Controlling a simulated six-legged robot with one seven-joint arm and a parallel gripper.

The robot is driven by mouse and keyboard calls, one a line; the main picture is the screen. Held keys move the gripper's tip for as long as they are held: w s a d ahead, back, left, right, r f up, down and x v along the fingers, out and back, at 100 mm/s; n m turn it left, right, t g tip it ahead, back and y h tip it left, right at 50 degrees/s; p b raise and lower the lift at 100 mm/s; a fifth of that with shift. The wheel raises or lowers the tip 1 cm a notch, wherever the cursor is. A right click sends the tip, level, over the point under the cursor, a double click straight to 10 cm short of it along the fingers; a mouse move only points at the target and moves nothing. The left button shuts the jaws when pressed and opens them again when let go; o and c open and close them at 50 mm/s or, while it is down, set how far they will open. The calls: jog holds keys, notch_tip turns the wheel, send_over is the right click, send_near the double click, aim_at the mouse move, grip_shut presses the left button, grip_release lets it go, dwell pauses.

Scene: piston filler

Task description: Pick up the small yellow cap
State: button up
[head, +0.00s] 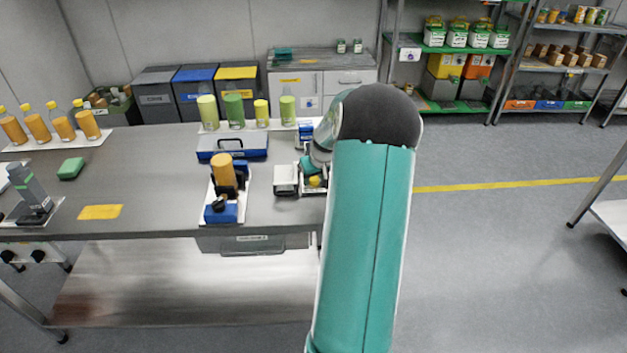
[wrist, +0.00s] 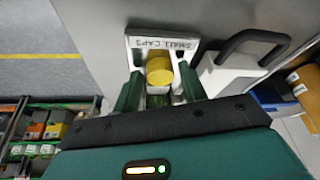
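The small yellow cap (wrist: 159,70) is round and sits by a white holder (wrist: 160,43) labelled SMALL CAPS in the wrist view. My gripper (wrist: 160,73) has its two dark green fingers apart, one on each side of the cap. A narrow gap shows between the cap and the fingers, so the gripper looks open; whether either finger touches the cap I cannot tell. In the head view a yellow cap (head: 315,181) shows at the table's right end, beside my arm, which hides part of that spot.
In the wrist view a white case with a black handle (wrist: 253,45) stands close to the right finger. In the head view a blue toolbox (head: 231,146) and a filler holding an orange cylinder (head: 223,170) stand to the left on the grey table (head: 150,155).

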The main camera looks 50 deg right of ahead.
jog(key=c, duration=0.6)
jog(key=shift+r, duration=0.1)
jog(key=shift+c, duration=0.2)
